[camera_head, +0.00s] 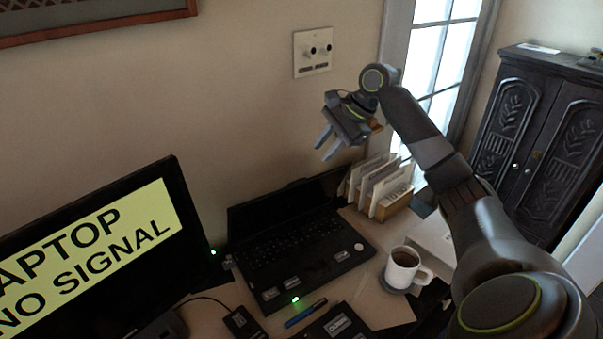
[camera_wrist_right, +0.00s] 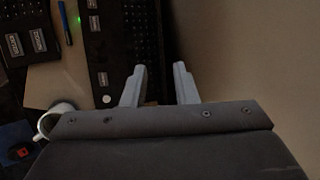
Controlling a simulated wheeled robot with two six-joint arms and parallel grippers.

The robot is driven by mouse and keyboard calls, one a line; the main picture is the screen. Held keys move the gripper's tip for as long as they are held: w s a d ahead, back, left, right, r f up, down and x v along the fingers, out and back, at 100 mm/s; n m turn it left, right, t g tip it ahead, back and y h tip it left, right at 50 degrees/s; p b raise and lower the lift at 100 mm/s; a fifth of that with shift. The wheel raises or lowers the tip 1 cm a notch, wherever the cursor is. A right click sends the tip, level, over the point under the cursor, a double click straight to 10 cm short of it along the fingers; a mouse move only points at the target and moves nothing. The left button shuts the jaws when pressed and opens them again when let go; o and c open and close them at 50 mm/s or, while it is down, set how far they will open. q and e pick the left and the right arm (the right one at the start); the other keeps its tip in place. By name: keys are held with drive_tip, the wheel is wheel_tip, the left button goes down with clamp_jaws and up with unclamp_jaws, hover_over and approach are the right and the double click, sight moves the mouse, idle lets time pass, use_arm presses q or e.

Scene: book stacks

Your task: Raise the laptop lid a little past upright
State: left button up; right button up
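The black laptop (camera_head: 295,250) lies open on the desk, with its keyboard facing up. Its dark lid (camera_head: 285,203) rises along the back edge near the wall. It looks narrow from this height, and I cannot tell its exact angle. The laptop keyboard also shows in the right wrist view (camera_wrist_right: 112,35). My right gripper (camera_head: 325,147) is open and empty, above the right part of the lid and apart from it. Its two fingers (camera_wrist_right: 160,68) stand apart in the wrist view, over the laptop's back edge. My left gripper is not in view.
A letter holder (camera_head: 392,206) with envelopes stands beside the lid's right end. A white mug (camera_head: 401,272) of dark drink stands right of the laptop. A monitor (camera_head: 100,255) reading "NO SIGNAL" is at left. A blue pen (camera_head: 305,313) lies in front. The wall is close behind.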

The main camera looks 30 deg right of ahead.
drive_tip(key=p+x, duration=0.1)
drive_tip(key=x, duration=1)
drive_tip(key=shift+w, duration=0.1)
clamp_jaws()
idle(1.0)
